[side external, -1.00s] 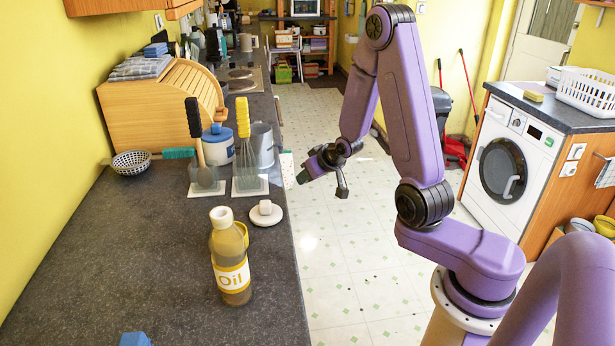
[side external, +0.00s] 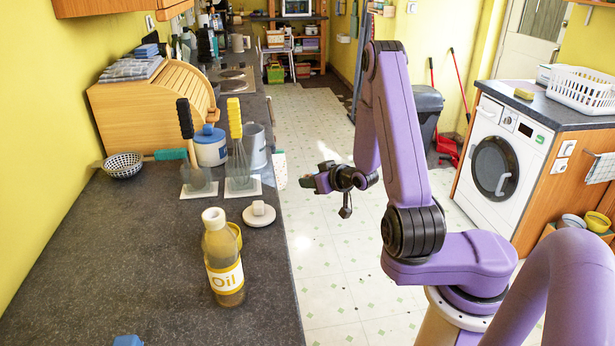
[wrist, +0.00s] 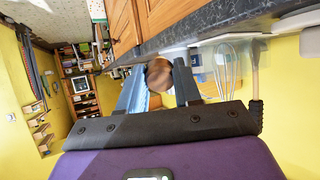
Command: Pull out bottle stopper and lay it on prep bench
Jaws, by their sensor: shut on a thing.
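My gripper (side external: 308,182) hangs over the floor just right of the counter in the side view, turned toward the counter. In the wrist view its two fingers (wrist: 159,84) are shut on a brown round stopper (wrist: 159,74). The stopper is too small to make out in the side view. The oil bottle (side external: 222,258), with a yellow and white "Oil" label, stands upright on the dark prep bench (side external: 130,260). Its pale mouth shows no brown stopper. The gripper is apart from the bottle and the bench.
A white knobbed lid (side external: 259,214) lies behind the bottle. A whisk (side external: 238,150) and a black-handled utensil (side external: 187,130) stand in holders farther back, by a white canister (side external: 211,148). A blue object (side external: 127,341) sits at the near edge. The bench left of the bottle is clear.

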